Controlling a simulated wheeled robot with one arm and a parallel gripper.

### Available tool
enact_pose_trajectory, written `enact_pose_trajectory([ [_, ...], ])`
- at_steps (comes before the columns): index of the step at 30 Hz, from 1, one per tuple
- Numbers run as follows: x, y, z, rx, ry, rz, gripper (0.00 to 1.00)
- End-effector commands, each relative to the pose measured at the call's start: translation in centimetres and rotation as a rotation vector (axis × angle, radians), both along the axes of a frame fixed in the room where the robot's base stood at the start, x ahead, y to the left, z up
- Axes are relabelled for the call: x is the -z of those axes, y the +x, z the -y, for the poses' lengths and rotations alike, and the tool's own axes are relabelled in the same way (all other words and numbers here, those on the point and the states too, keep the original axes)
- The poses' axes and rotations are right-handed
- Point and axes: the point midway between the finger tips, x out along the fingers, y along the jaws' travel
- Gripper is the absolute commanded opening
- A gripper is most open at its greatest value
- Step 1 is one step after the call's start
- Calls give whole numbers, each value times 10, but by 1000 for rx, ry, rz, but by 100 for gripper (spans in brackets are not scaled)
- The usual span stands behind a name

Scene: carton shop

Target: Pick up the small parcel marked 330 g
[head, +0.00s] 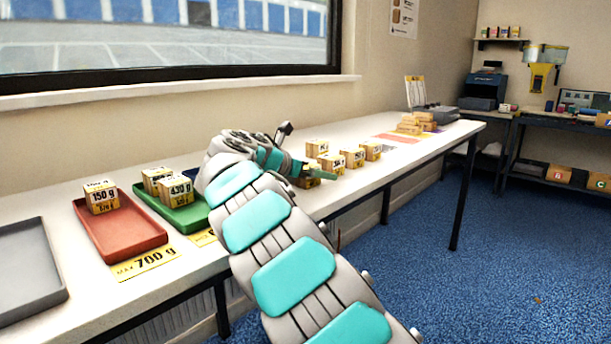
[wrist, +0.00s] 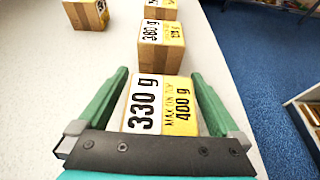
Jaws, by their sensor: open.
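The small parcel marked 330 g (wrist: 147,105) is a brown box with a white and yellow top label that also reads 400 g. In the wrist view it lies between the two green fingers of my gripper (wrist: 160,78), with a narrow gap to each finger. The fingers are open, and the parcel's near edge is hidden by the gripper's body. In the head view my gripper (head: 314,172) reaches down over the table, and the parcel is mostly hidden by it.
Another parcel (wrist: 160,54), apparently marked 380 g, stands just beyond; more parcels (head: 352,157) stand near it on the white table (head: 360,195). At left are a green tray (head: 190,221) with parcels, a red tray (head: 135,240) with a 150 g parcel (head: 103,197), and an empty grey tray (head: 28,265).

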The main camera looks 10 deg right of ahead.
Motion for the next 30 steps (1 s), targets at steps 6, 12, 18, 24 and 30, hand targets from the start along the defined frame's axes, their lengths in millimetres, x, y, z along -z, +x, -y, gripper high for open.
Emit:
enact_pose_trajectory([
  [6,0,0,-1,0,-1,-1,93],
  [12,0,0,-1,0,-1,-1,71],
  [18,0,0,-1,0,-1,-1,48],
  [24,0,0,-1,0,-1,-1,26],
  [30,0,0,-1,1,-1,-1,3],
])
